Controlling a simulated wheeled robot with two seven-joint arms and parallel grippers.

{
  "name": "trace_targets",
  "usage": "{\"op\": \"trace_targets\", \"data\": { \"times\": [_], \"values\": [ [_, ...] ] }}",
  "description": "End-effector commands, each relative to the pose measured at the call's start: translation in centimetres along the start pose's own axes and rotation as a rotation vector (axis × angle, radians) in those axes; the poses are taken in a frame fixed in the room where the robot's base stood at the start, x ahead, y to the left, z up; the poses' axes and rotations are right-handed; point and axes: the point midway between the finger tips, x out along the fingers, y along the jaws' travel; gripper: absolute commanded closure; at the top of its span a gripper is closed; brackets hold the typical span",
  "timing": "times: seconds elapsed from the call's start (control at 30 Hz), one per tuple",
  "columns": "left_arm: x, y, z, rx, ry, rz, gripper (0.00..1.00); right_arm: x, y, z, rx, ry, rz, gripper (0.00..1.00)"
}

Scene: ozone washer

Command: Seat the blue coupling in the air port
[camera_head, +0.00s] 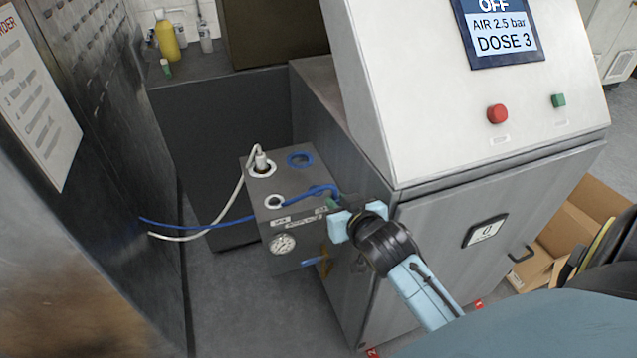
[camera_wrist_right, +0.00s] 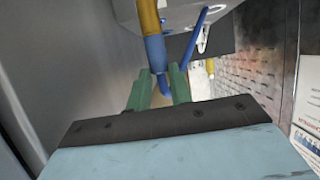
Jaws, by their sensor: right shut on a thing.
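The grey port box (camera_head: 258,232) stands beside the machine cabinet, with a gauge on its front. A blue ring port (camera_head: 300,159) on its top is empty. A white hose plug (camera_head: 261,160) sits in a port to its left. A white-ringed port (camera_head: 274,201) is nearer the front. My right gripper (camera_head: 335,205) is at the box's right side. In the right wrist view its green fingers (camera_wrist_right: 160,88) are shut on the blue coupling (camera_wrist_right: 154,52), which has a gold section (camera_wrist_right: 148,15). In the head view the coupling is mostly hidden by the gripper. My left gripper is out of view.
A blue hose (camera_head: 225,221) runs from the left panel across the box towards my right gripper. A white hose (camera_head: 222,212) loops beside it. The sloped machine housing (camera_head: 430,110) rises close behind. Open floor (camera_head: 235,290) lies left of the cabinet.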

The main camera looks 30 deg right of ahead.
Motion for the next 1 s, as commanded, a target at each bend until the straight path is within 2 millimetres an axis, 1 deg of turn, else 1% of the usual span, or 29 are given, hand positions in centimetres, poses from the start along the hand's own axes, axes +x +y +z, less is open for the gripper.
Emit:
{"op": "trace_targets", "data": {
  "times": [0.03, 0.3, 0.43, 0.5, 0.6, 0.67, 0.77, 0.9, 1.0],
  "values": [
    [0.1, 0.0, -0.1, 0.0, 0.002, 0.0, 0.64, 1.4, 0.0, -0.7, -0.002, 0.005, 0.001, 1.0],
    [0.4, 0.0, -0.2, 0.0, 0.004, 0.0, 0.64, 7.7, 0.0, -3.2, -0.003, 0.003, 0.001, 1.0],
    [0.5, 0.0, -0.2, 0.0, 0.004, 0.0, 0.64, 9.9, 0.0, -4.1, -0.002, 0.001, 0.0, 1.0],
    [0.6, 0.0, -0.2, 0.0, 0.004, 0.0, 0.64, 10.7, 0.0, -4.4, -0.002, 0.001, 0.0, 1.0],
    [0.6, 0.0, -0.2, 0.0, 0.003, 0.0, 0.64, 11.2, 0.0, -4.6, -0.002, 0.0, 0.0, 1.0],
    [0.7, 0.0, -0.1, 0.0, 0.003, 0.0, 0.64, 11.4, 0.0, -4.4, -0.002, -0.001, 0.0, 1.0],
    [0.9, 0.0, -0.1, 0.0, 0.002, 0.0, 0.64, 11.8, 0.0, -3.2, -0.001, -0.003, 0.0, 1.0],
    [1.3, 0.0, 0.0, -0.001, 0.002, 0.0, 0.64, 12.5, -0.1, -1.1, -0.002, -0.011, 0.001, 1.0],
    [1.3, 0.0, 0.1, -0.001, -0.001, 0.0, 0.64, 12.6, -0.1, -0.6, -0.001, -0.016, 0.001, 1.0]
  ]
}}
